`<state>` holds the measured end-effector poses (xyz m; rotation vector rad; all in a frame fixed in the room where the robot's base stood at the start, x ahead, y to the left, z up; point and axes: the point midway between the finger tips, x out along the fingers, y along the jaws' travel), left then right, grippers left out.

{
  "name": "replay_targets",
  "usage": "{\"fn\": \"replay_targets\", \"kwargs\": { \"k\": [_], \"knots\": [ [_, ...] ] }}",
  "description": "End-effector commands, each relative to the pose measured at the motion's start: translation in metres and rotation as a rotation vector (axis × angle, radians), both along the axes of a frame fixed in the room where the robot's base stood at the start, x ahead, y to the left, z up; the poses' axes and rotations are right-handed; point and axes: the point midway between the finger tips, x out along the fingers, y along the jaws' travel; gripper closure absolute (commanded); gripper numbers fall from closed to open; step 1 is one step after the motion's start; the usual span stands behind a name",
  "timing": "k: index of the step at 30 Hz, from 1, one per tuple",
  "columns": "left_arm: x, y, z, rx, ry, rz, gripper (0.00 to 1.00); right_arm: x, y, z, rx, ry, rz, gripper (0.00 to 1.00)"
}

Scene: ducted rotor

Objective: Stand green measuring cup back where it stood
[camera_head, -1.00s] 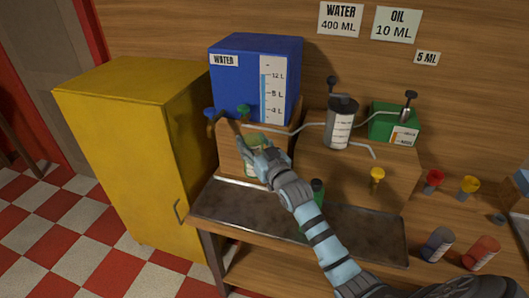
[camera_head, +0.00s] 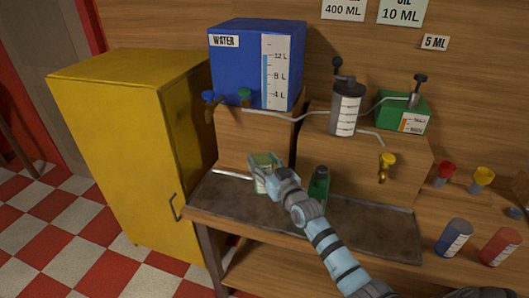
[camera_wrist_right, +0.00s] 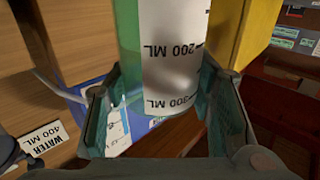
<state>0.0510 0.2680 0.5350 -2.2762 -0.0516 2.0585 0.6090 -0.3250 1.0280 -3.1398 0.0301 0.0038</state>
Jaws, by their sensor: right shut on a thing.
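The green measuring cup (camera_head: 262,163) is see-through green with a white scale label. My right gripper (camera_head: 271,180) is shut on it, above or at the left part of the metal tray (camera_head: 365,228). I cannot tell whether its base touches the tray. In the right wrist view the cup (camera_wrist_right: 172,50) stands between both fingers of the right gripper (camera_wrist_right: 165,115), with its 200 ML and 300 ML marks upside down. The gripper hides part of the cup in the head view. My left gripper is not in view.
A dark green bottle (camera_head: 318,187) stands on the tray just right of my right gripper. A yellow tap (camera_head: 387,162) is at right. The yellow cabinet (camera_head: 130,140) is at left.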

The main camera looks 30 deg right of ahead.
Motion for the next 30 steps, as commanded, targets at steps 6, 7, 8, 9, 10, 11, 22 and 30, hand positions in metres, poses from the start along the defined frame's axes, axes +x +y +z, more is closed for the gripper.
{"fn": "replay_targets", "kwargs": {
  "k": [6,7,8,9,10,11,22,30],
  "knots": [
    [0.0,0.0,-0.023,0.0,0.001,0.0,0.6,0.0,-0.005,-0.031,-0.002,-0.007,-0.015,0.88],
    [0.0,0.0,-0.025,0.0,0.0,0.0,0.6,0.0,-0.005,-0.032,-0.002,-0.007,-0.015,0.88],
    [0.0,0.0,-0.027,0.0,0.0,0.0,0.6,0.0,-0.005,-0.035,-0.002,-0.006,-0.015,0.88],
    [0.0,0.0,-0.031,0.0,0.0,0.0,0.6,0.0,-0.005,-0.039,-0.002,-0.006,-0.015,0.88],
    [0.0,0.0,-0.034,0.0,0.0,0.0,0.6,0.0,-0.005,-0.042,-0.002,-0.006,-0.015,0.88],
    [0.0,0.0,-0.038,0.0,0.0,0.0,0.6,0.0,-0.005,-0.047,-0.001,-0.006,-0.014,0.88],
    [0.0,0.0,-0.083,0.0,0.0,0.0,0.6,0.0,-0.004,-0.094,-0.001,-0.005,-0.014,0.88],
    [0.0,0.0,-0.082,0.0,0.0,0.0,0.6,0.0,-0.005,-0.092,-0.001,-0.006,-0.014,0.88]
  ]
}}
